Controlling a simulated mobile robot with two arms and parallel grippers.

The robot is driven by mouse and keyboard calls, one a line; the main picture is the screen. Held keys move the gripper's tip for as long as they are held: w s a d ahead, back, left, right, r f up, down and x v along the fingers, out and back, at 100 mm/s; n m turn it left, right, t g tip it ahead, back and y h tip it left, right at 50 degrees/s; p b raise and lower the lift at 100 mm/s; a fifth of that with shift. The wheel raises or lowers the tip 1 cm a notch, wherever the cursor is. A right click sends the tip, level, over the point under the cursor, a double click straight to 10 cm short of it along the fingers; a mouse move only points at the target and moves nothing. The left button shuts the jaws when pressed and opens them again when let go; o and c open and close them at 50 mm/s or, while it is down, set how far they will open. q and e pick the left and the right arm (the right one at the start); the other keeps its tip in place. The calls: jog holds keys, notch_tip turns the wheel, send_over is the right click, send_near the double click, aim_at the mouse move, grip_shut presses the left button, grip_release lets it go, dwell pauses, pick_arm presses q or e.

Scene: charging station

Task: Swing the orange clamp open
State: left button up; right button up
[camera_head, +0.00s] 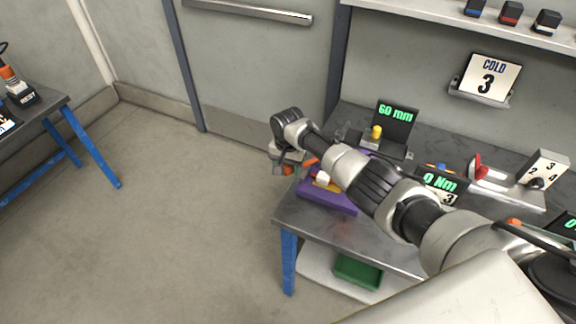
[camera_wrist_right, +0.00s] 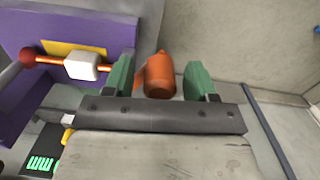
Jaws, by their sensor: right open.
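The orange clamp (camera_wrist_right: 159,76) shows in the right wrist view as a rounded orange piece between the two green fingers of my right gripper (camera_wrist_right: 159,80). The fingers are apart, with a visible gap at the right finger; whether the left finger touches it I cannot tell. In the head view my right gripper (camera_head: 287,168) hangs at the left end of the workbench, beside a purple fixture (camera_head: 328,199). An orange bit (camera_head: 311,162) shows there, and my arm hides much of the fixture. My left gripper is not in view.
The purple fixture carries a red-knobbed rod (camera_wrist_right: 45,61) through a white block (camera_wrist_right: 82,66). A "60 mm" display (camera_head: 395,118) and a "0 Nm" display (camera_head: 440,182) stand on the grey workbench (camera_head: 300,217). A green bin (camera_head: 358,271) sits below.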

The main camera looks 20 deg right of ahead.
notch_tip(320, 180, up, 11)
jog(key=shift+f, duration=0.15)
dwell(0.5)
